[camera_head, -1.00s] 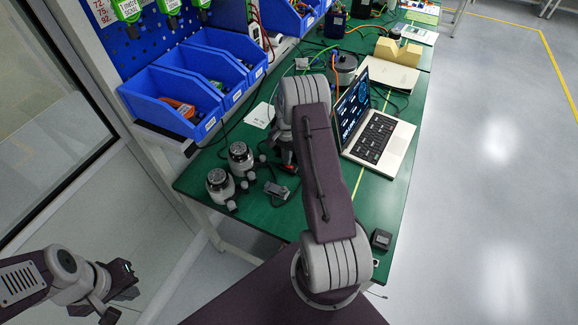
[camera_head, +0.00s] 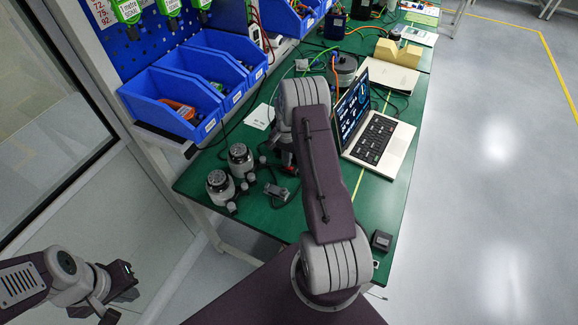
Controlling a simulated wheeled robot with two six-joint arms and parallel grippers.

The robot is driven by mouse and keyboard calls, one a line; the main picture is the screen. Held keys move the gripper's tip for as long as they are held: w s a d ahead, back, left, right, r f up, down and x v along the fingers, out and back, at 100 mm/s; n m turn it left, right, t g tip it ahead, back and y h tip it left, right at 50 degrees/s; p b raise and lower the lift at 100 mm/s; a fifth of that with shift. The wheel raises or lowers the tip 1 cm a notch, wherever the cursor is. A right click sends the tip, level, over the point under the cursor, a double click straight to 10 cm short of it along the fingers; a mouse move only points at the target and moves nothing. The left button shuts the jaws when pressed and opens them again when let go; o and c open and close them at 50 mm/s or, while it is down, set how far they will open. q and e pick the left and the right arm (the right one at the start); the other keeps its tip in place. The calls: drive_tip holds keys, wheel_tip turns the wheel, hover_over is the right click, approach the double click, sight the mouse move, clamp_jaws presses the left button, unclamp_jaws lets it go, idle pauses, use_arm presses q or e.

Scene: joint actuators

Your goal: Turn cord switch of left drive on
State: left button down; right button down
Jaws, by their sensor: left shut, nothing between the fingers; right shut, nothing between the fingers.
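Two grey-and-black round actuators stand near the left edge of the green table: the nearer, left one (camera_head: 219,186) and the farther one (camera_head: 240,159). Small dark connectors sit at their bases. A small grey device (camera_head: 277,192) lies to their right with a dark cord; I cannot tell whether it is the cord switch or how it is set. My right gripper (camera_head: 286,160) is shut and empty, low over the table right of the actuators, and mostly hidden by my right arm. My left gripper (camera_head: 118,297) is shut and empty, off the table at the lower left.
An open laptop (camera_head: 374,137) stands right of my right arm. Blue bins (camera_head: 172,105) line the back left. A white card (camera_head: 260,116) lies beyond the actuators. Another round device (camera_head: 344,68) with an orange cable stands farther back. A small black box (camera_head: 381,240) is near the front edge.

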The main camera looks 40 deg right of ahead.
wheel_tip(320, 180, up, 6)
drive_tip(key=p, duration=0.4)
drive_tip(key=shift+r, duration=0.1)
